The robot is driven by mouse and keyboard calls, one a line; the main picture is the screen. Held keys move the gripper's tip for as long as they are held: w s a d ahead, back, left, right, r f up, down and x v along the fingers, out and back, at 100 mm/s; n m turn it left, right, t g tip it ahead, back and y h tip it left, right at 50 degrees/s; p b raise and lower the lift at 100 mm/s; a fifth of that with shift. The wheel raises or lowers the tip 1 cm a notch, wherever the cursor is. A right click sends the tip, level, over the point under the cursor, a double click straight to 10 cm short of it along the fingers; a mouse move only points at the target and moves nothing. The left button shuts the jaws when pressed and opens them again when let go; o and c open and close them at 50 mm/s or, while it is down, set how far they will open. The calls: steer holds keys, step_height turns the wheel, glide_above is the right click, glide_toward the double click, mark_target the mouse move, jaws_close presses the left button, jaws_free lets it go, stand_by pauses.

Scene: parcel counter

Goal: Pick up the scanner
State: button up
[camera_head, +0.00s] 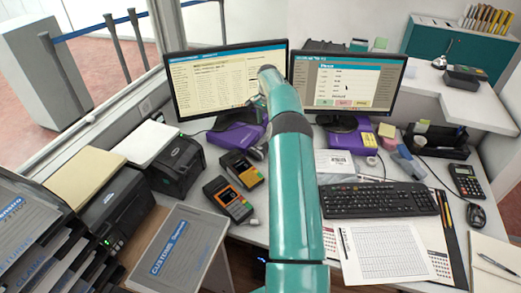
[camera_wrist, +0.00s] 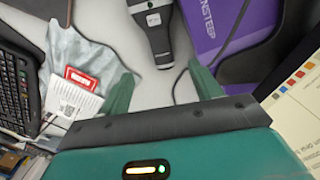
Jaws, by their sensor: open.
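The scanner (camera_wrist: 158,30) is a dark handheld device with a pale label near its upper end, lying on the pale counter at the top middle of the wrist view. Its upper end is cut off by the frame edge. My gripper (camera_wrist: 163,84) is open and empty, with its two green fingers spread apart. The scanner's narrow lower end points toward the gap between the fingers, apart from them. In the head view my teal arm covers the middle of the counter, and I cannot make out the scanner or the fingertips clearly.
In the wrist view, a purple box (camera_wrist: 212,22) lies right of the scanner, with a dark cable nearby. A grey plastic mailer (camera_wrist: 78,58) lies left. In the head view, two monitors (camera_head: 222,85), a keyboard (camera_head: 378,199) and card terminals (camera_head: 228,200) crowd around my arm.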

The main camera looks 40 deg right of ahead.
step_height(320, 180, down, 12)
steer(key=shift+f, duration=0.2)
steer(key=c, duration=1.2)
